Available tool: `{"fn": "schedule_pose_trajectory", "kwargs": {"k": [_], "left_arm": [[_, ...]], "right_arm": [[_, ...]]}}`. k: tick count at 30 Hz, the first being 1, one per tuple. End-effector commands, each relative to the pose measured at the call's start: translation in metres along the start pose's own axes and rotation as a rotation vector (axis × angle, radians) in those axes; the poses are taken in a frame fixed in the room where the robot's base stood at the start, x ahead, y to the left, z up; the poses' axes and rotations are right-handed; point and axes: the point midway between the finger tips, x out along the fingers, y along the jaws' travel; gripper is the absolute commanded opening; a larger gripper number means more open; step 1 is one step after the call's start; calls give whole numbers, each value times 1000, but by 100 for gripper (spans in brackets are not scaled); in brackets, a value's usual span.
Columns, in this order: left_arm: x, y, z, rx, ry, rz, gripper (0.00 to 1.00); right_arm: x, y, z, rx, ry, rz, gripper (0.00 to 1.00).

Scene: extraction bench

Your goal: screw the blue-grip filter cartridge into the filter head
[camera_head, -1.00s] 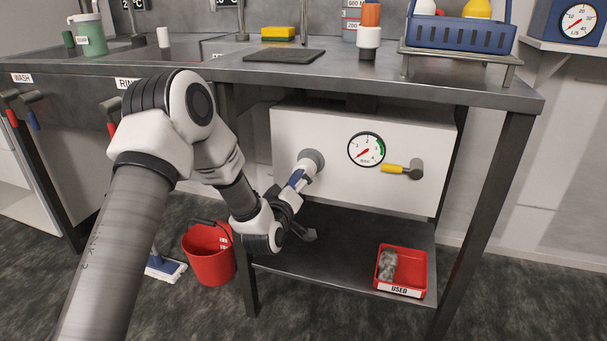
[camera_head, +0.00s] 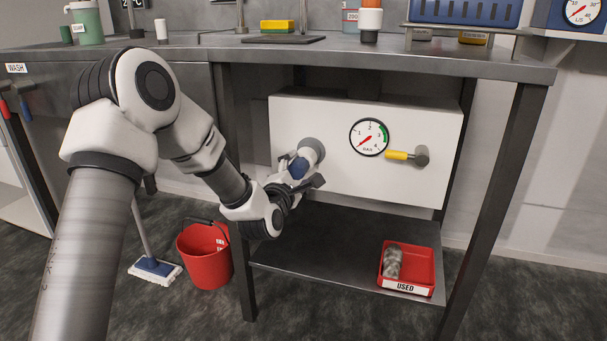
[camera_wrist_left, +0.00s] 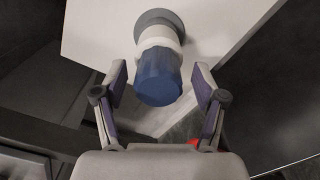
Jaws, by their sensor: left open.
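The filter cartridge has a blue grip (camera_head: 298,168) and a white body. It points out and down from the round grey filter head (camera_head: 314,149) on the white panel. In the left wrist view the white body (camera_wrist_left: 158,38) meets the grey head (camera_wrist_left: 160,19); I cannot tell how deep the thread sits. My left gripper (camera_head: 297,173) is open, with one finger on each side of the blue grip (camera_wrist_left: 158,80). The wrist view shows gaps between both fingers (camera_wrist_left: 160,72) and the grip. My right gripper is not in view.
The panel carries a pressure gauge (camera_head: 369,137) and a yellow-handled valve (camera_head: 405,156). A red USED tray (camera_head: 423,268) holding a grey used cartridge (camera_head: 391,262) stands on the lower shelf (camera_head: 345,240). A table leg and a red bucket (camera_head: 205,258) are near my left arm.

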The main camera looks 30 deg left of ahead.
Motion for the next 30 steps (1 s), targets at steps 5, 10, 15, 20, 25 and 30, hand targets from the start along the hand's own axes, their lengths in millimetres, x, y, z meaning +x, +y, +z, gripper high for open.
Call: {"fn": "schedule_pose_trajectory", "kwargs": {"k": [5,10,15,20,25,30], "left_arm": [[0,1,1,-11,0,-1,71],[0,1,1,-9,0,0,14],[0,2,1,0,0,0,2],[0,6,3,236,2,-3,2],[0,6,4,635,1,-4,2],[0,7,4,1033,-1,-5,4]], "right_arm": [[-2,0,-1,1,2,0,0],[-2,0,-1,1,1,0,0],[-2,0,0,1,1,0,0],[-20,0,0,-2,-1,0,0],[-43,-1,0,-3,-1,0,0],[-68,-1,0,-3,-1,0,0]]}}
